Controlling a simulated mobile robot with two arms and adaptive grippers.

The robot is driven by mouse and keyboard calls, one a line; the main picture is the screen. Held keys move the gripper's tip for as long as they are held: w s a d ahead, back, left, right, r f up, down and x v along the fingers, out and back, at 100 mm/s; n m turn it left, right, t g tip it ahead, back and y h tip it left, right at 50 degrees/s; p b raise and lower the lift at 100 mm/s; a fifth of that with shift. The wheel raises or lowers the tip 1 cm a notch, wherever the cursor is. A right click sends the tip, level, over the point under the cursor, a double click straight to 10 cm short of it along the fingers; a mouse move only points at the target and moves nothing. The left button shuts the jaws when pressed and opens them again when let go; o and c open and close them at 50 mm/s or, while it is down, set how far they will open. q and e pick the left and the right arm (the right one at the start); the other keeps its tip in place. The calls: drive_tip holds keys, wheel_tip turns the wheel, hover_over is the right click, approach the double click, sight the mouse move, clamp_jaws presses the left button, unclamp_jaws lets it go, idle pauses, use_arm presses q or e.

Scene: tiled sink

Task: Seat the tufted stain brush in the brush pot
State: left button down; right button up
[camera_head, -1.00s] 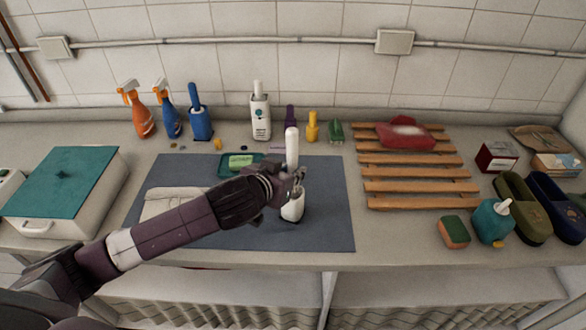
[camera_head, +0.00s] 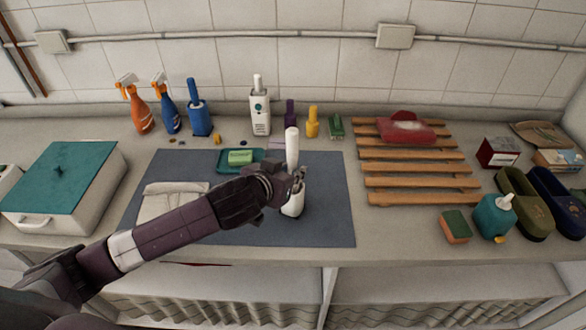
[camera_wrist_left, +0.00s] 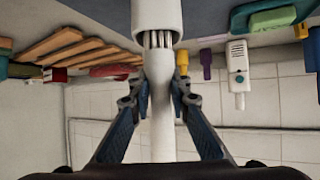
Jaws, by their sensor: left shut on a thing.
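My left gripper (camera_head: 296,184) is shut on the white handle of the tufted stain brush (camera_head: 292,147), which stands nearly upright over the grey mat. In the left wrist view the fingers close on the brush (camera_wrist_left: 162,132) from both sides. Its tufts show at the mouth of the white brush pot (camera_wrist_left: 157,14), and their far ends are hidden inside it. In the head view the white pot (camera_head: 293,208) is directly below the gripper, its top hidden by the fingers. My right gripper is not in view.
A folded cloth (camera_head: 165,201) and a teal tray (camera_head: 229,168) with green soap are beside the arm. A wooden rack (camera_head: 418,183) is at right. The mat's right part (camera_head: 328,205) is clear.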

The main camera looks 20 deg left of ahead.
use_arm(q)
drive_tip(key=shift+f+b, duration=0.95)
drive_tip(key=shift+f, duration=0.8)
drive_tip(key=c, duration=2)
unclamp_jaws()
drive_tip(key=shift+s, duration=0.1)
drive_tip(key=shift+o, duration=1.3)
drive_tip(key=shift+f, duration=0.15)
drive_tip(key=d+v, duration=0.1)
drive_tip(key=v, duration=0.6)
drive_tip(key=shift+s+a+r, duration=0.15)
drive_tip(key=shift+a+r, duration=0.1)
drive_tip(key=shift+a, duration=0.3)
